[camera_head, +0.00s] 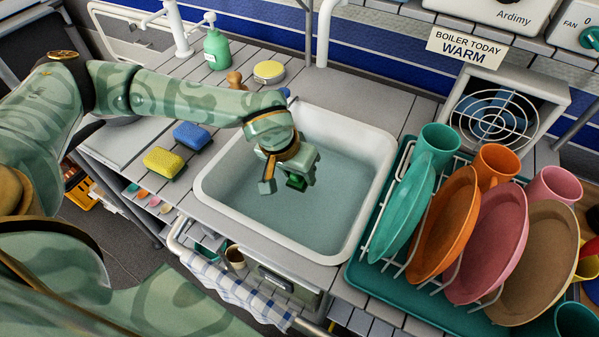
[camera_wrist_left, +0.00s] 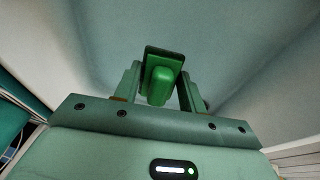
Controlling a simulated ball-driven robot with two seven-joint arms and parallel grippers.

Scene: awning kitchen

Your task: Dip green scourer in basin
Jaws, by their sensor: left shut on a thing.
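The white basin (camera_head: 375,150) is set in the counter and holds bluish water. My left gripper (camera_head: 289,180) reaches over the basin from the left. It is shut on the green scourer (camera_head: 297,182), which shows small and partly hidden between the fingers. In the left wrist view the green scourer (camera_wrist_left: 162,78) sits between the two fingers (camera_wrist_left: 160,88), with a dark face at its far side. Whether the scourer touches the water I cannot tell. My right gripper is not in view.
A yellow sponge (camera_head: 164,162) and a blue sponge (camera_head: 192,135) lie left of the basin. A green soap bottle (camera_head: 216,48) and a tap (camera_head: 325,30) stand behind. A rack of plates and cups on a teal tray (camera_head: 365,285) stands close at the right.

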